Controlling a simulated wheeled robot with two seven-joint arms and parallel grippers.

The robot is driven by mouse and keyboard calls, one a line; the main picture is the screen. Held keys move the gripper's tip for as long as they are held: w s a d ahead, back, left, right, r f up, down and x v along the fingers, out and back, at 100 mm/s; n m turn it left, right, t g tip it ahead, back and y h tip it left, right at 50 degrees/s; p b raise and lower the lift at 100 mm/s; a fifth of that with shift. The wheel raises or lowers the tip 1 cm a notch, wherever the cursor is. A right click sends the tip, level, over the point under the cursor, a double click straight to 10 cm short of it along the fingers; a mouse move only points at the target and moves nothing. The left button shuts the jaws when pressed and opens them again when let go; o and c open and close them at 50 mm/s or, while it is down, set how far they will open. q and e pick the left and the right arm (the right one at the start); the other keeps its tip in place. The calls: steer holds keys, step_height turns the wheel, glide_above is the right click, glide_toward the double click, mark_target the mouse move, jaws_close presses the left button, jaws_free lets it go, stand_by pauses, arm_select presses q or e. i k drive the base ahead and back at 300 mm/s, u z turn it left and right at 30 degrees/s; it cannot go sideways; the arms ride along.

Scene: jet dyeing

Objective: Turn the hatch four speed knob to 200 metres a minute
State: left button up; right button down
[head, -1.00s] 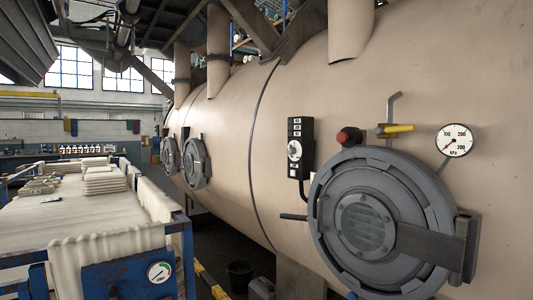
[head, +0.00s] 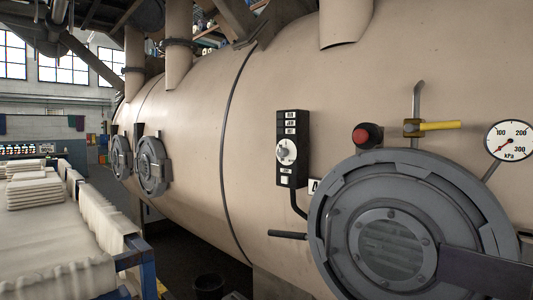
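A black control box (head: 291,176) is fixed to the beige vessel wall, just left of the near round hatch (head: 345,215). A pale round knob (head: 286,151) sits on the middle of the box. Several small white labels are stacked above the knob and others sit below it. Their print is too small to read, and I cannot tell which setting the knob points to. A black cable runs from the bottom of the box towards the hatch. Neither of my grippers shows in the head view.
A red button (head: 366,137), a yellow-handled valve (head: 440,126) and a kPa gauge (head: 509,140) are above the hatch. A dark handle (head: 287,235) sticks out left of it. A cloth-laden blue-framed trolley (head: 148,275) stands at left. Two more hatches (head: 151,167) are farther along the vessel.

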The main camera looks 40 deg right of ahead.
mark_target(281, 152)
steer(key=z, duration=0.6)
steer(key=i, duration=0.8)
steer(key=z, duration=0.8)
